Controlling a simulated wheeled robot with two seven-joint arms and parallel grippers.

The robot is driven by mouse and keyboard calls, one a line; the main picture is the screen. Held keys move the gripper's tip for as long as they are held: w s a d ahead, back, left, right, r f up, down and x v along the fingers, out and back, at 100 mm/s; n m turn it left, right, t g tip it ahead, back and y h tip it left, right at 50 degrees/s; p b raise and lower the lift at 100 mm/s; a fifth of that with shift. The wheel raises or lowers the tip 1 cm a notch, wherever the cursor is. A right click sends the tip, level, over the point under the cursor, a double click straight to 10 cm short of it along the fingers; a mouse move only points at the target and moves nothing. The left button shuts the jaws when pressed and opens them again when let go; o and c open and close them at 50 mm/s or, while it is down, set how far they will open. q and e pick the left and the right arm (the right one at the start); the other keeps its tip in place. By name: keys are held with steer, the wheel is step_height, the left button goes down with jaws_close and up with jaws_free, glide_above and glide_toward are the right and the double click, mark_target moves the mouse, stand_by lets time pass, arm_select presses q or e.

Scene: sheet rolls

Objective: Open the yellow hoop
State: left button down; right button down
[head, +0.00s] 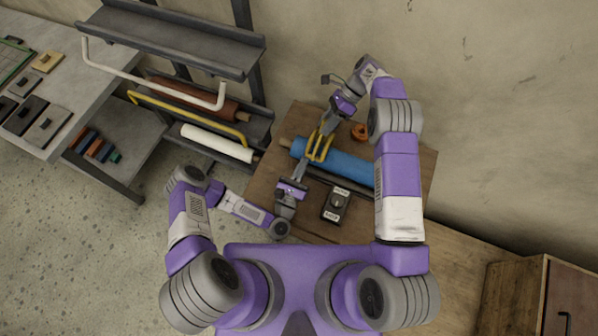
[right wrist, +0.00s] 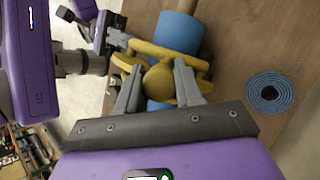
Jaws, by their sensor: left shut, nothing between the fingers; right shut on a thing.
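A yellow hoop (head: 320,147) sits around a blue roll (head: 345,167) near the roll's left end, on the wooden table. In the right wrist view the hoop (right wrist: 150,52) shows close up, with a rounded yellow knob. My right gripper (head: 328,124) is shut on the yellow hoop, with its fingers on either side of the knob. My left gripper (head: 303,168) is at the hoop's near side, shut and empty. It also shows at the hoop's left in the right wrist view (right wrist: 122,38). I cannot tell whether it touches the hoop.
A small box with a knob (head: 337,203) stands on the wooden table (head: 285,225) in front of the roll. A blue coil (right wrist: 271,92) lies beside the roll. At left, a dark rack (head: 170,35) carries white and yellow bars, a brown roll and a white roll (head: 217,143).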

arm_select(q)
steer(key=shift+r, duration=0.1)
steer(key=shift+w+d+r, duration=0.1)
steer(key=shift+w+r, duration=0.4)
steer(key=shift+r, duration=0.35)
arm_select(e)
steer(key=shift+s+a, duration=0.1)
steer(key=shift+s, duration=0.05)
steer(key=c, duration=0.7)
jaws_free()
steer(key=shift+f, duration=0.1)
steer(key=shift+c, duration=0.2)
arm_select(q)
steer(key=shift+d, duration=0.1)
arm_select(e)
steer(key=shift+s, duration=0.1)
arm_select(q)
steer(key=shift+s, duration=0.1)
